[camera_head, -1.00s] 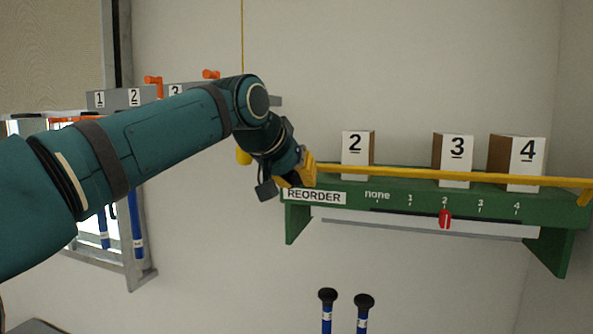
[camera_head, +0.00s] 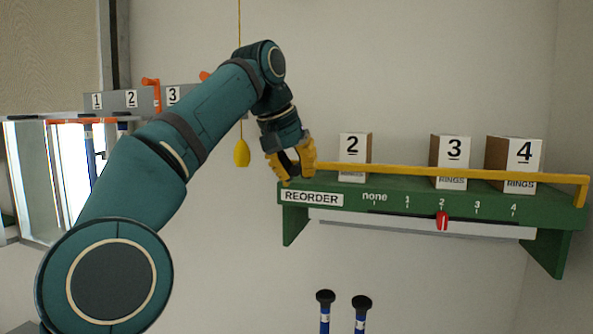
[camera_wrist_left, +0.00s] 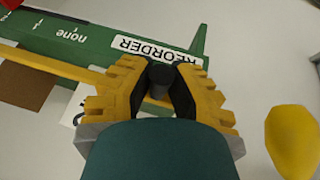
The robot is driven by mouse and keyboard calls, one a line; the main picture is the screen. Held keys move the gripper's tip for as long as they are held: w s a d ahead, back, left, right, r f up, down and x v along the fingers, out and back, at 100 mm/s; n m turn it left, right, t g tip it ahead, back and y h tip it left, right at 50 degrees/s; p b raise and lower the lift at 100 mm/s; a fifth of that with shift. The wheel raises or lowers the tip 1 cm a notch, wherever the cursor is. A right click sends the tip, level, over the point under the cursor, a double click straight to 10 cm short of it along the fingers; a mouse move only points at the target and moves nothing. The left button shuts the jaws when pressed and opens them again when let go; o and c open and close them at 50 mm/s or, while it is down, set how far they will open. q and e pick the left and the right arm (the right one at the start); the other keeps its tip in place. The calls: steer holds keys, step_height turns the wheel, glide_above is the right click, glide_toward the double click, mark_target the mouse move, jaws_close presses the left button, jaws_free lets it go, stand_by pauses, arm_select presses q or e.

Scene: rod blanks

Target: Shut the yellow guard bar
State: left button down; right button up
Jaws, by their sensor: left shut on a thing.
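The yellow guard bar (camera_head: 400,169) runs along the front of the green shelf (camera_head: 440,205), across the fronts of the numbered boxes. At its right end it bends down to the shelf. My left gripper (camera_head: 291,165) is at the bar's left end, above the REORDER label. It is shut on the bar; in the left wrist view a dark round piece sits between its fingers (camera_wrist_left: 162,84). The bar (camera_wrist_left: 62,68) also runs off to the left in the left wrist view. The gripped end is mostly hidden by the fingers. My right gripper is not in view.
Boxes 2 (camera_head: 352,148), 3 (camera_head: 453,157) and 4 (camera_head: 522,155) stand on the shelf. A red slider (camera_head: 442,220) is at mark 2. A yellow pull weight (camera_head: 241,153) hangs left of my gripper. Two black-capped blue rods (camera_head: 325,298) (camera_head: 361,303) stand below.

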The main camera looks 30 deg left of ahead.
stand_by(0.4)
arm_select(q)
steer(key=c, duration=0.9)
jaws_free()
steer(key=shift+o, duration=0.2)
steer(key=shift+r, duration=0.1)
steer(key=shift+v, duration=2.35)
steer(key=shift+s+a, duration=0.2)
steer(key=shift+s, duration=0.45)
steer(key=s+a, duration=0.1)
steer(key=s, duration=0.9)
steer(key=shift+s+a, duration=0.3)
steer(key=shift+a, duration=0.1)
